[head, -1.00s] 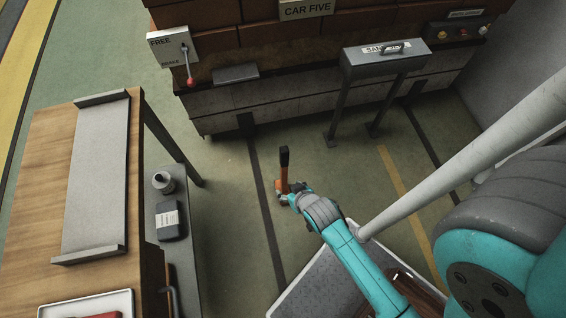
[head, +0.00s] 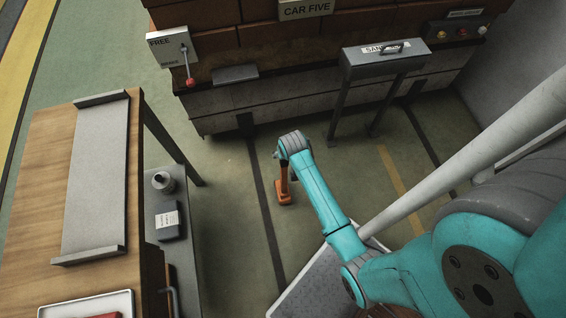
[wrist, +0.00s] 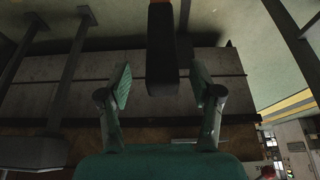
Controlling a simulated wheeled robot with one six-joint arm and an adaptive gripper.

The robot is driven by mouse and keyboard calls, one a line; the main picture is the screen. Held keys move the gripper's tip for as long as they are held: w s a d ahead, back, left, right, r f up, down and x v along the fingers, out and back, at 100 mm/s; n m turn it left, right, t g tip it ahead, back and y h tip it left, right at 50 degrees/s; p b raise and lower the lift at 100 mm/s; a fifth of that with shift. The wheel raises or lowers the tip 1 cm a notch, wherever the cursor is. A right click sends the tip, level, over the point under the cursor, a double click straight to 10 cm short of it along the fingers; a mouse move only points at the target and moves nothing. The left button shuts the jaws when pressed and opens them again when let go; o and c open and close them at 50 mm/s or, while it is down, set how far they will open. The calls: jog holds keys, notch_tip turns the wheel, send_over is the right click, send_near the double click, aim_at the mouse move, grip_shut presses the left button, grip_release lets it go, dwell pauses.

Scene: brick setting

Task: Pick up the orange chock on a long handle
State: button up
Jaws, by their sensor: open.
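The orange chock (head: 283,198) stands on the green floor in the head view, its orange handle rising from it. My arm hides the top of the handle there. In the wrist view the dark handle end (wrist: 162,50) lies between the two fingers of my gripper (wrist: 161,84), with a bit of orange at the top edge. The fingers are open, with a gap on each side of the handle. In the head view my gripper (head: 277,154) is small and mostly hidden by my wrist.
A brown wagon (head: 230,50) with a lever panel (head: 172,48) stands behind. A grey sand box on legs (head: 383,52) is at the back right. A wooden bench (head: 50,170) and a low grey shelf with a bottle (head: 163,182) stand at left. Floor around the chock is clear.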

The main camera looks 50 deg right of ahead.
jog(key=shift+w+x, duration=0.1)
jog(key=shift+x, duration=1.45)
jog(key=shift+w+x, duration=0.15)
jog(key=shift+x, duration=1.4)
jog(key=shift+r, duration=0.1)
jog(key=shift+c, duration=0.2)
grip_shut()
jog(key=shift+w+d+r, duration=0.1)
jog(key=shift+r, duration=0.05)
